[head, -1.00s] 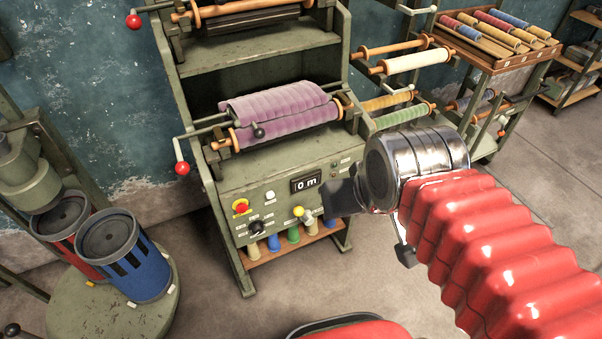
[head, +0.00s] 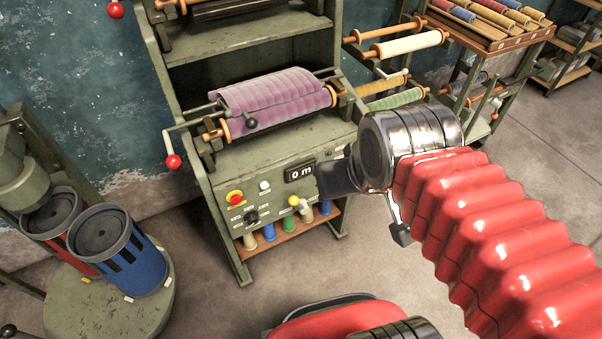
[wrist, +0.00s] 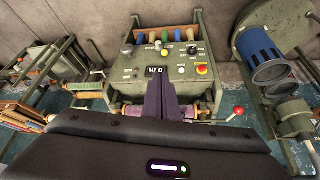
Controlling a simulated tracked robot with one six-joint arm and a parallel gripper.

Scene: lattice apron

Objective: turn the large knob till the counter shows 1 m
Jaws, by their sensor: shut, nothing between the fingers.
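The counter (head: 300,172) on the green machine's front panel reads 0 m. It also shows upside down in the wrist view (wrist: 154,70). A black knob (head: 251,216) with white labels around it sits lower left on the panel. It also shows in the wrist view (wrist: 192,49). My gripper (head: 324,181) is right of the counter in the head view, apart from the knob. In the wrist view its fingers (wrist: 160,90) are together and empty, pointing toward the panel. It hides part of the panel's right side.
A red-ended crank (head: 173,161) sticks out left. A purple roll (head: 265,100) lies above. Blue canister (head: 120,250) stands left.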

